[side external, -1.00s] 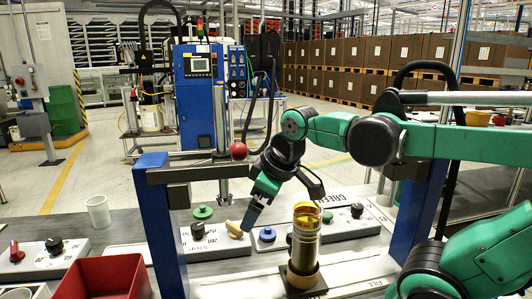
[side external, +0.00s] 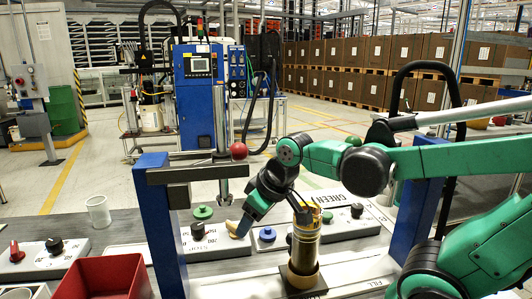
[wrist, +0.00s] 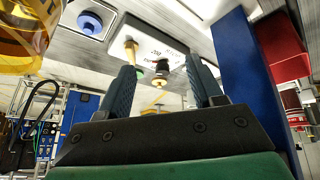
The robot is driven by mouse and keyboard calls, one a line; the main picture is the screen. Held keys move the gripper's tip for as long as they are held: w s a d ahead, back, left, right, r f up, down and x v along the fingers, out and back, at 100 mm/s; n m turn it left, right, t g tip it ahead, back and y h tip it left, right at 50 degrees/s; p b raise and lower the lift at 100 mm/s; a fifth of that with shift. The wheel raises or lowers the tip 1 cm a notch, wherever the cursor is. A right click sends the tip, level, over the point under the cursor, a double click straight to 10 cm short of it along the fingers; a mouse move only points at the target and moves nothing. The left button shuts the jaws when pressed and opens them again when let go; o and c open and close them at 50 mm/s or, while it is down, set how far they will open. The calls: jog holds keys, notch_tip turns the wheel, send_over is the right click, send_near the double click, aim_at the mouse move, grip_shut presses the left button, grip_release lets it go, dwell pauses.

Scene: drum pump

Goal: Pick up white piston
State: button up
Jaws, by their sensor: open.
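A white, cup-like cylinder (side external: 98,211) stands upright on the table at the left of the side view; it is the only thing there that looks like the white piston, though I cannot be sure. My gripper (side external: 270,213) is far to its right, beside a metal cylinder (side external: 305,245) with a gold inside. In the wrist view my gripper (wrist: 160,70) has its two dark fingers spread with nothing held between them. I cannot make out the white cylinder in the wrist view. One finger overlaps the metal cylinder's rim in the side view; contact cannot be told.
A red bin (side external: 105,277) stands at the front left. Control plates with a blue knob (side external: 267,234), a green knob (side external: 203,212) and a tan handle (side external: 240,227) lie near my gripper. The table around the white cylinder is mostly clear.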

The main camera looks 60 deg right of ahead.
jog(key=d+f+g, duration=0.2)
jog(key=d, duration=0.4)
jog(key=d+f+n+g, duration=0.1)
jog(key=d+f+g, duration=0.1)
jog(key=d, duration=0.4)
jog(key=d+f+n+g, duration=0.1)
jog(key=d+f, duration=0.2)
jog(key=d, duration=0.3)
jog(key=shift+w+d+g+y, duration=0.2)
jog(key=shift+w+g+y, duration=0.2)
jog(key=shift+d+f, duration=0.15)
jog(key=shift+f, duration=2.7)
grip_shut()
